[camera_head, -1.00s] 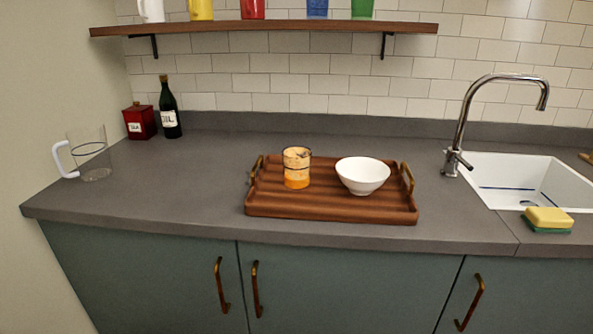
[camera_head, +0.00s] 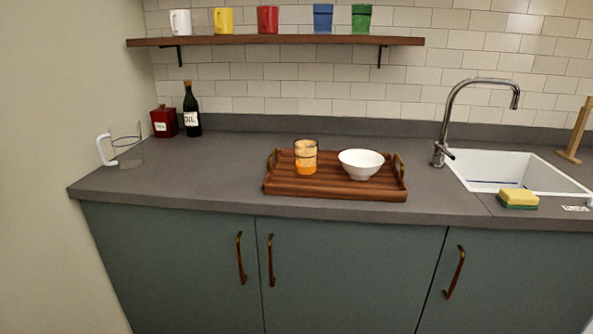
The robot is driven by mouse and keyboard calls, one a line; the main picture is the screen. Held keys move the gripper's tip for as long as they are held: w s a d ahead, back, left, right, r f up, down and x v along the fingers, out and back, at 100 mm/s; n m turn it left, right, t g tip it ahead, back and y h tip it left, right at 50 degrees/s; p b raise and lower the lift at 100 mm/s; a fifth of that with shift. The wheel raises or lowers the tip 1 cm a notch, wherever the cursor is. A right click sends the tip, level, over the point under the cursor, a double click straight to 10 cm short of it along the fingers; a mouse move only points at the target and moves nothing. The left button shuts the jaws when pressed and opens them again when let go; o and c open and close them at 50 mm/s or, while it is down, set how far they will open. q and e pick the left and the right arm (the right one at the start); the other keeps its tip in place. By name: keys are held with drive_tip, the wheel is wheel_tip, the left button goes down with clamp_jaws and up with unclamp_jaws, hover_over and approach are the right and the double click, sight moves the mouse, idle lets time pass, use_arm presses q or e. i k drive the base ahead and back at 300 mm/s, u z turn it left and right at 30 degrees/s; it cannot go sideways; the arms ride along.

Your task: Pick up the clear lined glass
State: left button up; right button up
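A clear glass (camera_head: 306,158) with dark lines around it and orange contents in its lower part stands upright on the left half of a brown wooden tray (camera_head: 330,191). A white bowl (camera_head: 361,164) stands just right of it on the tray. A clear jug (camera_head: 128,147) with a white handle and a dark line stands apart at the far left of the counter. Neither of my grippers is in view.
A dark bottle (camera_head: 192,112) and a red canister (camera_head: 164,122) stand at the back left. A shelf (camera_head: 290,42) holds several mugs above. At right are a tap (camera_head: 440,140), a sink (camera_head: 520,170) and a sponge (camera_head: 519,198).

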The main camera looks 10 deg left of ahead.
sight(306, 153)
drive_tip(key=u, duration=1.45)
drive_tip(key=i, duration=1.2)
drive_tip(key=z, duration=0.65)
